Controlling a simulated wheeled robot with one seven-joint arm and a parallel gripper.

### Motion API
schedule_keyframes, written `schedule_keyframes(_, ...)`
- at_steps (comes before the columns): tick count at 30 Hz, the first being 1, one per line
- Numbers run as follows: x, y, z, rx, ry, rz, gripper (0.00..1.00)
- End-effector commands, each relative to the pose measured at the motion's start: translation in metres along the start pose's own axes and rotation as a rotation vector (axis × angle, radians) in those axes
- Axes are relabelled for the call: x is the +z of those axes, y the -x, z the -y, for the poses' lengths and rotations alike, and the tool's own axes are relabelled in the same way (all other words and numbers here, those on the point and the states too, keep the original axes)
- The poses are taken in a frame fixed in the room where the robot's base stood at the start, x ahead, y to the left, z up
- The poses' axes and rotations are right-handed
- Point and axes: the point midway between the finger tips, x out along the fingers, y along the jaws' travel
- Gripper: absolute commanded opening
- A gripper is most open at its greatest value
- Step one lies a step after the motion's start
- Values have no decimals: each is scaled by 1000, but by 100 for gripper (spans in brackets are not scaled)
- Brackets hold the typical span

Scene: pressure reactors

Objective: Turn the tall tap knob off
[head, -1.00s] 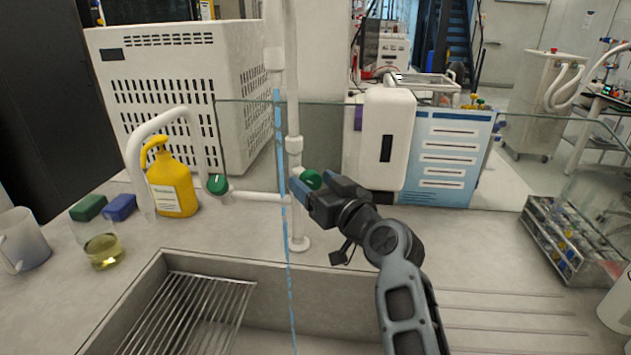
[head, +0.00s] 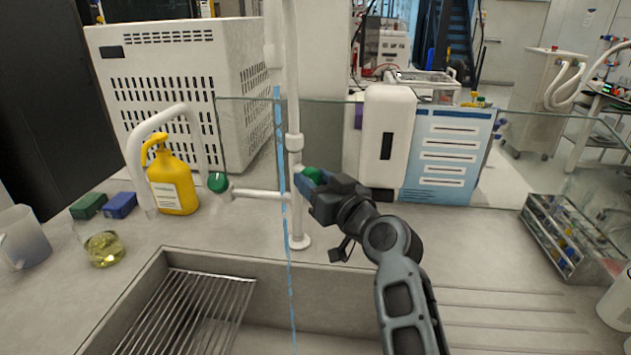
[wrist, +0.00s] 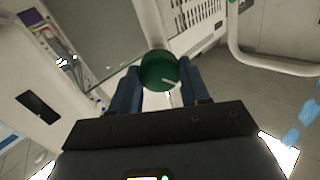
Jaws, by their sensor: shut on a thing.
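The tall tap (head: 293,110) is a white upright pipe behind the sink. Its round green knob (head: 312,176) sits on the pipe's right side, partly hidden by my fingers. My gripper (head: 308,183) reaches it from the front right and is shut on it. In the wrist view the green knob (wrist: 159,71) shows between my two blue fingers, with a white mark pointing to the lower right. A stream of blue water (head: 282,200) runs down in front of the pipe into the sink.
A second green knob (head: 218,182) is on the low curved tap (head: 134,145) to the left. A yellow bottle (head: 172,180) stands beside it. A glass panel rises behind the taps. The sink (head: 185,262) lies in front, and a tube rack (head: 568,238) stands right.

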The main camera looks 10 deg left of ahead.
Motion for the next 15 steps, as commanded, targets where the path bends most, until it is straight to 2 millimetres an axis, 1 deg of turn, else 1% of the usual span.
schedule_keyframes(8, 1, 0, -1, 1, -77, 0, 15)
schedule_keyframes(15, 0, 0, -2, 1, -252, 0, 15)
